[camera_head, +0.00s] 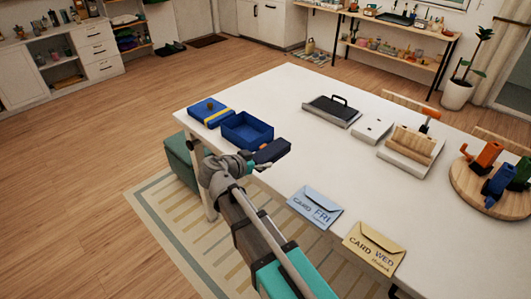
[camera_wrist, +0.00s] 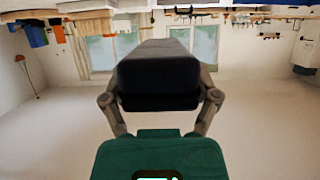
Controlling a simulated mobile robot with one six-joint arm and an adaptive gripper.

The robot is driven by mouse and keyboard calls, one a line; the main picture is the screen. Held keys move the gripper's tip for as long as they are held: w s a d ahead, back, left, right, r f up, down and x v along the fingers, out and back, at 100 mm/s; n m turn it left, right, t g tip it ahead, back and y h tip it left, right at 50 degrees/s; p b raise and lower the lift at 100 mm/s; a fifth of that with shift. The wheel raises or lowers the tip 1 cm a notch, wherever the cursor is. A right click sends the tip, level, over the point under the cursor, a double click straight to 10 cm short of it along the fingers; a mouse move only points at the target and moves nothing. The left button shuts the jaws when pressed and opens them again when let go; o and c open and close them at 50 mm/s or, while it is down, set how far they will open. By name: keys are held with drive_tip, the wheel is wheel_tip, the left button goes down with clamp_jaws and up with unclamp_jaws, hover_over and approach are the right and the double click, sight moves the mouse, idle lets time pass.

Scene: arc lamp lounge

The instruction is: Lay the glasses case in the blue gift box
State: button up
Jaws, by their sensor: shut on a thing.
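The glasses case (camera_head: 272,151) is a dark navy, rounded oblong. My gripper (camera_head: 258,162) is shut on it near the table's left edge. In the wrist view the case (camera_wrist: 158,80) fills the middle, with a gripper finger on each side of it (camera_wrist: 160,100). The open blue gift box (camera_head: 247,131) stands on the white table just behind and left of the case, and I see no item inside it. A blue lid with a yellow band (camera_head: 210,111) lies to the left of the box. The head view does not show clearly how high the case is held.
On the white table (camera_head: 305,155) lie a blue envelope (camera_head: 315,207) and a yellow envelope (camera_head: 374,247) at the front. The table's middle is clear.

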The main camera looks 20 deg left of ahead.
drive_tip(key=w+f+b, duration=0.4)
drive_tip(key=w, duration=0.5)
drive_tip(key=b, duration=0.5)
hover_over(277, 166)
drive_tip(key=s, duration=0.1)
wheel_tip(277, 166, down, 5)
drive_tip(key=shift+f, duration=0.1)
drive_tip(key=shift+w+f+b, duration=0.3)
drive_tip(key=shift+f+b, duration=0.2)
drive_tip(key=shift+b, duration=0.1)
drive_tip(key=shift+f+b, duration=1.25)
drive_tip(key=shift+f, duration=0.15)
